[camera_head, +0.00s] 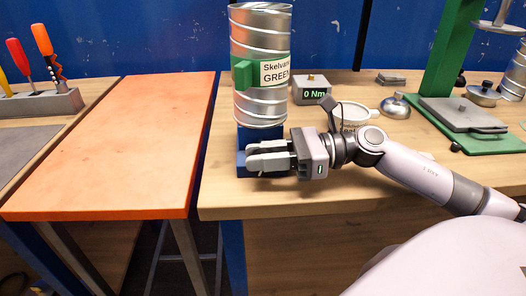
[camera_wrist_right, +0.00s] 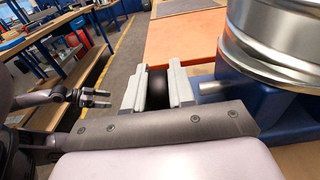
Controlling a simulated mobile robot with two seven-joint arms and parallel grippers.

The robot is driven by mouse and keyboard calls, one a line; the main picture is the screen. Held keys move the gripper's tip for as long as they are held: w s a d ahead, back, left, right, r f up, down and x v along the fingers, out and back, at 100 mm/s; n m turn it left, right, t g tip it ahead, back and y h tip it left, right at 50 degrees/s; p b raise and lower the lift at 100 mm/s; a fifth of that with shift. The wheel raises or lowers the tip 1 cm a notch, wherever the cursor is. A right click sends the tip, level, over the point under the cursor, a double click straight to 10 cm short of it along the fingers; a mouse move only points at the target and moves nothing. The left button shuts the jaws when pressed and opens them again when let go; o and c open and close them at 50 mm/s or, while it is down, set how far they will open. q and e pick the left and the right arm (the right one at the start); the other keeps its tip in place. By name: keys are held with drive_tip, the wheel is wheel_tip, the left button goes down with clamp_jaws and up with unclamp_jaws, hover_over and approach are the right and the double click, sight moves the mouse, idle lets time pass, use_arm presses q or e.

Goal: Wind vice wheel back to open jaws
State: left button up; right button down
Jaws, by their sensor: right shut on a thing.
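A blue vice (camera_head: 241,161) stands at the left end of the wooden bench. A silver spiral duct (camera_head: 262,108) with a green clamp and label stands upright in it; both also show in the wrist view, the duct (camera_wrist_right: 275,50) above the blue vice (camera_wrist_right: 245,98). My right gripper (camera_head: 268,156) is at the vice's front, below the duct. In the wrist view its fingers (camera_wrist_right: 158,88) are shut around a dark rounded part, apparently the vice wheel (camera_wrist_right: 156,82), mostly hidden. My left gripper (camera_wrist_right: 92,98) shows in the wrist view, empty, fingers apart, away from the vice.
Behind the vice are a 0 Nm readout box (camera_head: 312,93) and a white cup (camera_head: 354,115). A green press stand (camera_head: 470,120) is at the right. A screwdriver rack (camera_head: 40,103) is far left.

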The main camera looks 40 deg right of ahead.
drive_tip(key=shift+r+g+h+p, duration=0.3)
drive_tip(key=shift+g+h+p, duration=0.15)
drive_tip(key=shift+p, duration=0.4)
drive_tip(key=h+p, duration=0.1)
drive_tip(key=p, duration=0.1)
drive_tip(key=g+h+p, duration=0.1)
drive_tip(key=h+p, duration=0.1)
drive_tip(key=shift+w+a+g, duration=0.15)
drive_tip(key=shift+a+g, duration=0.05)
drive_tip(key=shift+g, duration=0.05)
drive_tip(key=shift+f+g+h+p, duration=0.2)
drive_tip(key=shift+g+h+p, duration=0.1)
drive_tip(key=shift+h+p, duration=0.25)
use_arm(q)
drive_tip(key=r, duration=0.3)
drive_tip(key=s+a+r, duration=0.1)
drive_tip(key=r, duration=0.1)
drive_tip(key=shift+r+p, duration=0.35)
use_arm(e)
drive_tip(key=shift+a+f, duration=0.1)
drive_tip(key=shift+f, duration=0.05)
drive_tip(key=shift+f, duration=0.1)
drive_tip(key=c, duration=1)
unclamp_jaws()
drive_tip(key=shift+c, duration=0.2)
